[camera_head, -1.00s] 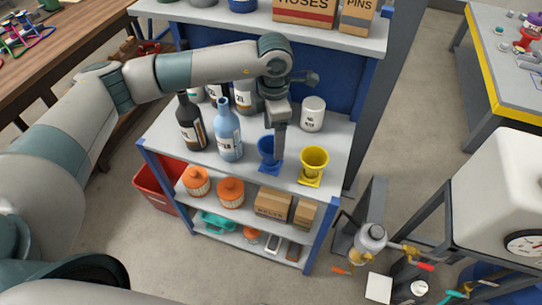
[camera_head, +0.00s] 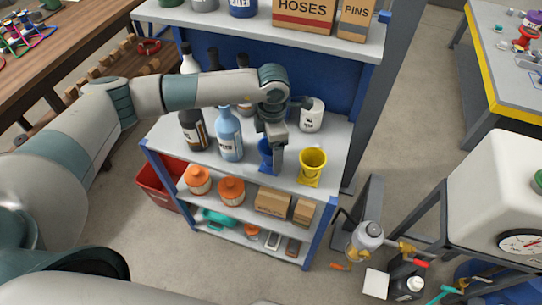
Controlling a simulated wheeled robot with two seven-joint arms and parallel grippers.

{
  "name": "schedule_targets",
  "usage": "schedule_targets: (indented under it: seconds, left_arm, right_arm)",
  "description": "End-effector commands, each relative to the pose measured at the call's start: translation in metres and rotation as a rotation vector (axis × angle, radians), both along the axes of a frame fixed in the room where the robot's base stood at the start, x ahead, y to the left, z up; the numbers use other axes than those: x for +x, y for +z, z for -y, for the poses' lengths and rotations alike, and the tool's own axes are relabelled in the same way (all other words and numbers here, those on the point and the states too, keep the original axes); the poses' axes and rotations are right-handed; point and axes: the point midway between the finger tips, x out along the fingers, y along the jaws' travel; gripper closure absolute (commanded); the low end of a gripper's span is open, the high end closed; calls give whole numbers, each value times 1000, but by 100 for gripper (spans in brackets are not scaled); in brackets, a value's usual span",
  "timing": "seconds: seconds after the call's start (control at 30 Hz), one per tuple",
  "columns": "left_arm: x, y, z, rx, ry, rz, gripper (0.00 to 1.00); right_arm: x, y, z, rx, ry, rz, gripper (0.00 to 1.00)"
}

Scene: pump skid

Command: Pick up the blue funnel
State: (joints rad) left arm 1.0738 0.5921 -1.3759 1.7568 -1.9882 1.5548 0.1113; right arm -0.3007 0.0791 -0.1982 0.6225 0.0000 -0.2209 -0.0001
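The blue funnel (camera_head: 265,157) stands on the middle shelf of the blue-framed rack, left of the yellow funnel (camera_head: 312,162). My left gripper (camera_head: 275,158) points down at the blue funnel, and its fingers overlap the funnel's right side and hide part of it. I cannot tell whether the fingers touch the funnel or how far apart they are. My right gripper is not in view.
Left of the blue funnel stand a light blue bottle (camera_head: 229,135) and a dark bottle (camera_head: 193,130). A white can (camera_head: 311,115) stands behind the yellow funnel. The upper shelf (camera_head: 300,45) with cardboard boxes overhangs the back.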

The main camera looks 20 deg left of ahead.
Motion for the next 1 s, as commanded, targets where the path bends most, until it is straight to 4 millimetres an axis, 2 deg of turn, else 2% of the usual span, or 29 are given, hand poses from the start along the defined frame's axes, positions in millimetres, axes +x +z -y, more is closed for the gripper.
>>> schedule_targets:
  seconds: [0.33, 0.37, 0.5, 0.57, 0.87, 1.0]
  left_arm:
    - [0, 0, 0, 0, 0, 0, 25]
    - [0, 0, 0, 0, 0, 0, 27]
    - [0, 0, 0, 0, 0, 0, 60]
    - [0, 0, 0, 0, 0, 0, 73]
    - [0, 1, 0, 0, 0, 1, 74]
    - [1, 7, 0, -1, 0, 3, 74]
  right_arm:
    - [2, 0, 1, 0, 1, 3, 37]
    - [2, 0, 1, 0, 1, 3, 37]
    - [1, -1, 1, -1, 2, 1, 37]
    - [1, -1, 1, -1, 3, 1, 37]
    - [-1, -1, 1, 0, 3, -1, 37]
    - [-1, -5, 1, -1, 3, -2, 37]
